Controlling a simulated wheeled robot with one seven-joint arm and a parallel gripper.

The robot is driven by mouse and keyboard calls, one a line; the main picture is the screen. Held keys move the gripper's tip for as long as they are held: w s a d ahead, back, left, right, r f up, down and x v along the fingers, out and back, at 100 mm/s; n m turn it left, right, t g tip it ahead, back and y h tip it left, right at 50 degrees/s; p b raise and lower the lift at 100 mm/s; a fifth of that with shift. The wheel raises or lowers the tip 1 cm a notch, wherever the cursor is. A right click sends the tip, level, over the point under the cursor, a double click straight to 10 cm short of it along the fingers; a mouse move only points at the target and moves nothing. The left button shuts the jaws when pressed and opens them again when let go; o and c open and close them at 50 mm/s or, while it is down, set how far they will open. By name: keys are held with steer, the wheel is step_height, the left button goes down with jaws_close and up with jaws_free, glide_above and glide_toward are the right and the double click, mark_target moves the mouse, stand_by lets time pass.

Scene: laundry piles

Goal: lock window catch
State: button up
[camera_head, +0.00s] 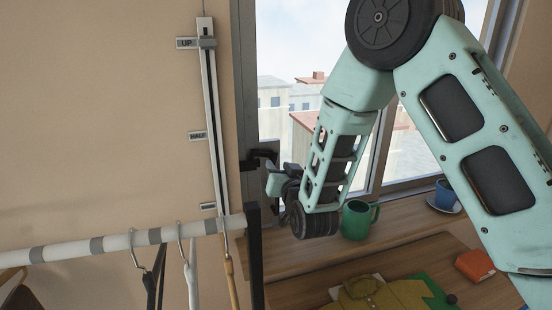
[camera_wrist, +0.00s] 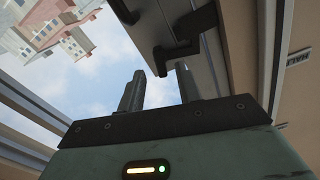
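The black window catch (camera_wrist: 190,40) is fixed to the window frame in the wrist view. It is angular, and its short end points down towards my gripper. In the camera_head view the catch (camera_head: 262,157) is a dark shape on the left side of the window. My gripper (camera_wrist: 159,80) is open, with a clear gap between its two fingers. The catch's short end appears just beyond and between the fingertips. I cannot tell whether either finger touches it. In the camera_head view my gripper (camera_head: 272,178) is close below the catch, and its fingers are partly hidden.
A slotted wall rail (camera_head: 212,120) with UP and HALF labels stands left of the window. A striped clothes rail (camera_head: 120,241) with hangers is below left. A green mug (camera_head: 357,220) and a blue cup (camera_head: 446,194) stand on the wooden sill. Folded clothes (camera_head: 375,293) lie lower down.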

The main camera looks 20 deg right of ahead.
mark_target(275, 161)
steer(key=shift+w+p, duration=0.3)
steer(key=shift+w, duration=1.35)
jaws_close()
steer(key=shift+f+n+b, duration=0.25)
steer(key=shift+n+b, duration=0.35)
steer(key=shift+b, duration=0.55)
steer(key=shift+r+n+b, duration=0.2)
steer(key=shift+n+b, duration=0.55)
steer(key=shift+n, duration=0.15)
jaws_free()
